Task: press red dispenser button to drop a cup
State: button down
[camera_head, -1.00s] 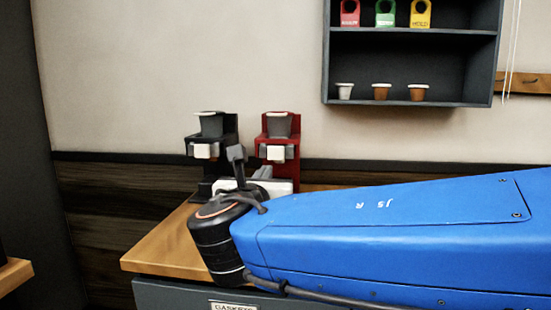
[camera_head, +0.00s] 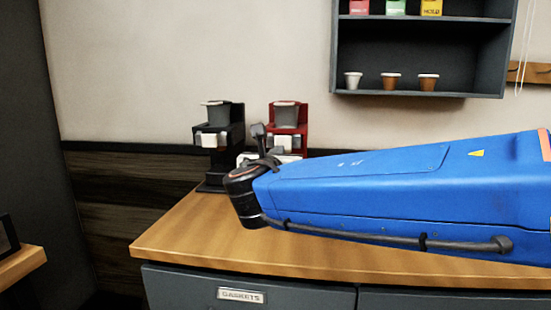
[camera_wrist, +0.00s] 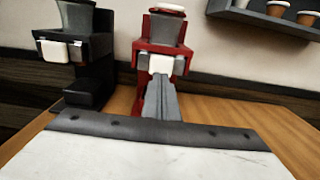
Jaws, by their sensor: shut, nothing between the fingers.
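The red dispenser (camera_head: 303,118) stands at the back of the wooden counter, with a dark cup holder on top and a white block on its front. It also shows in the wrist view (camera_wrist: 140,62), with the white block (camera_wrist: 160,64) facing me. My gripper (camera_wrist: 160,88) is shut and empty, its grey fingers in front of the red dispenser just below the white block. I cannot tell whether they touch it. In the head view my arm hides the dispenser's lower part and most of the gripper. No separate red button is clear.
A black dispenser (camera_head: 220,150) stands close to the left of the red one. The wooden counter (camera_head: 180,235) is clear in front and to the left. A dark wall shelf (camera_head: 430,53) with small cups and colored packets hangs at upper right. Labelled drawers (camera_head: 190,285) lie below the counter.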

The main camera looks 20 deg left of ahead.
aim_at(285, 139)
jog(key=shift+x, duration=2.3)
jog(key=x, duration=0.4)
jog(key=shift+d, duration=0.1)
jog(key=shift+r, duration=0.1)
